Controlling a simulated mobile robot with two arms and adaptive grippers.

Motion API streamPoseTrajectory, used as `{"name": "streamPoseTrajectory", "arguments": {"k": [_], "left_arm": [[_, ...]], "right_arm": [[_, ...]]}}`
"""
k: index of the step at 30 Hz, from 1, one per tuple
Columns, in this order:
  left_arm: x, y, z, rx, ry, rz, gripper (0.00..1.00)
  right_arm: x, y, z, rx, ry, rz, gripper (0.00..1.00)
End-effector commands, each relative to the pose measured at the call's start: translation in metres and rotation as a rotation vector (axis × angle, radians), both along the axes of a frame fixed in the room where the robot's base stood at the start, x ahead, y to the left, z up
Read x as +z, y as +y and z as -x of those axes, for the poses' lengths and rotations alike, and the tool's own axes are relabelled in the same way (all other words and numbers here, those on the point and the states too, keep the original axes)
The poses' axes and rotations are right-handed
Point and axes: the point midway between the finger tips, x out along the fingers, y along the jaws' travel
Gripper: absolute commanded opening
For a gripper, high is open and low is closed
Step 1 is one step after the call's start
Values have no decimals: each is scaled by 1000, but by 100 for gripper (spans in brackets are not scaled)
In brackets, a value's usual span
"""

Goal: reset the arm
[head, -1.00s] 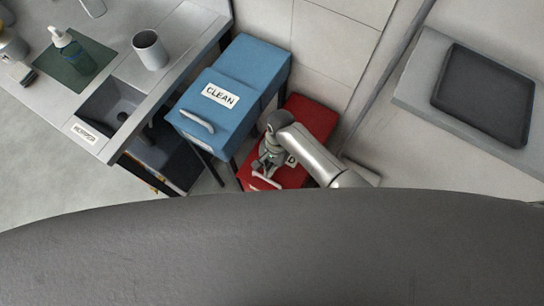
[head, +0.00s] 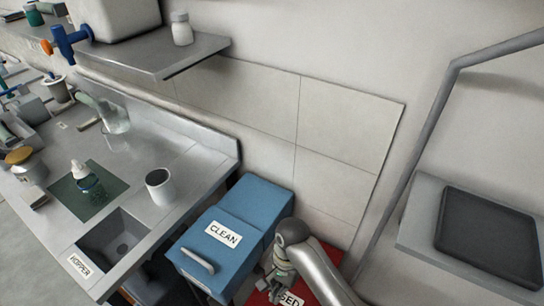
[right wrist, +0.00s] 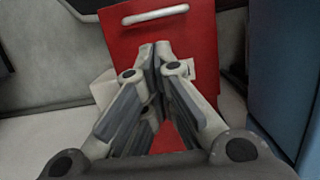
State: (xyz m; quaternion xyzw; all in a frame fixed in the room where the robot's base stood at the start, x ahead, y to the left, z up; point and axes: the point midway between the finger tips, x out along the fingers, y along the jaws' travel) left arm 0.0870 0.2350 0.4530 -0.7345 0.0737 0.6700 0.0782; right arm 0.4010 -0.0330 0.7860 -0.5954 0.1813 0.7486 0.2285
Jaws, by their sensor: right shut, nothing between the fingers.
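My right gripper (right wrist: 155,50) is shut and empty in the right wrist view, with its fingertips together in front of a red box (right wrist: 187,38) that has a pale bar handle. In the head view my right gripper (head: 275,285) shows beside the front of the blue box labelled CLEAN (head: 238,212), above the red box (head: 292,297), whose label reads partly as "SED". My right arm comes in from the lower right and hides part of the red box. My left gripper is not in view.
A dark tray (head: 488,237) lies on a ledge at the right.

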Motion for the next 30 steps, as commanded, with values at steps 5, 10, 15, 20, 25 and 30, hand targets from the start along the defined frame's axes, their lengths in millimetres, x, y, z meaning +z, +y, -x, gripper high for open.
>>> {"name": "streamPoseTrajectory", "arguments": {"k": [5, 10, 15, 20, 25, 30], "left_arm": [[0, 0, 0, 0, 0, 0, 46], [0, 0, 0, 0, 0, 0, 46], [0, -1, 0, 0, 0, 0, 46], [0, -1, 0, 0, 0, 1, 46], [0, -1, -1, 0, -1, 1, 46], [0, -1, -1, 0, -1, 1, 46]], "right_arm": [[-1, -2, 4, 15, -9, -10, 0], [-2, -14, 22, 102, -81, -61, 0], [5, -42, 47, 236, -205, -93, 0], [19, -76, 71, 368, -323, -73, 0], [41, -114, 95, 504, -420, -11, 0], [61, -140, 111, 608, -477, 53, 0]]}}
